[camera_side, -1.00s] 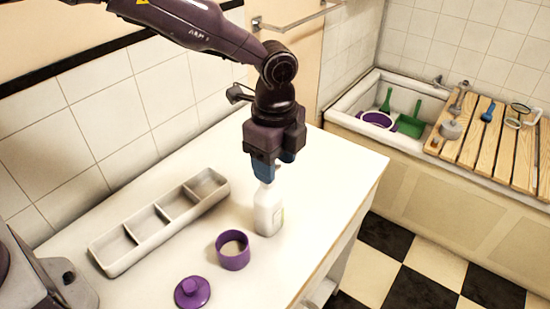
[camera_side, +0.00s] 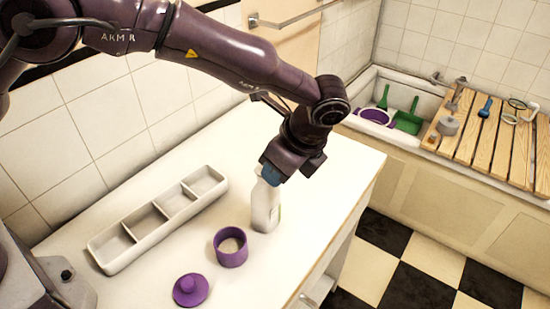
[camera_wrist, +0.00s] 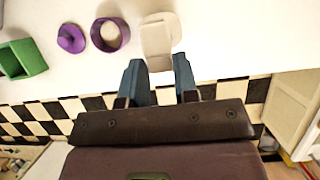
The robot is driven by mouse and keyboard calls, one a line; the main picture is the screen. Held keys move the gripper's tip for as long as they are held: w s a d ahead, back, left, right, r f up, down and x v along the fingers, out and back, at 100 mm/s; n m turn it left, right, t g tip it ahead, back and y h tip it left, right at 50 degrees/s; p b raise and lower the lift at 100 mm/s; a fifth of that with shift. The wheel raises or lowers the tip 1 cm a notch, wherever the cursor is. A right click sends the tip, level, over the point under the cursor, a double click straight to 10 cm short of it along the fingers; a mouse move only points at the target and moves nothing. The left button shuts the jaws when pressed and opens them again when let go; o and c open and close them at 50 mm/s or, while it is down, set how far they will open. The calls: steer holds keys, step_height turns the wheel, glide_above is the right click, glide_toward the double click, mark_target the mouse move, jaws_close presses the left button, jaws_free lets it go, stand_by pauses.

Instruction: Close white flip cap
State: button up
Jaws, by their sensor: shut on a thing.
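The white bottle (camera_side: 265,206) stands upright on the white counter; it also shows in the wrist view (camera_wrist: 156,38). My gripper (camera_side: 268,176) is tilted at the bottle's top, with its blue fingers around the cap area. In the wrist view my gripper's fingers (camera_wrist: 160,72) stand on either side of the white cap end (camera_wrist: 159,63), shut on it. The fingers hide much of the cap in the side view, so I cannot tell whether the lid is fully down.
A purple cup (camera_side: 218,252) and purple lid (camera_side: 190,290) are left of the bottle. A white divided tray (camera_side: 120,268) lies further left. A green container (camera_wrist: 22,60) shows in the wrist view. The counter's right edge (camera_side: 340,262) is close to the bottle.

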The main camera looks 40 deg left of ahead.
steer(key=shift+d+f+y, duration=0.1)
steer(key=shift+f+y, duration=0.1)
steer(key=shift+y, duration=0.2)
steer(key=o, duration=0.9)
steer(key=v, duration=1.3)
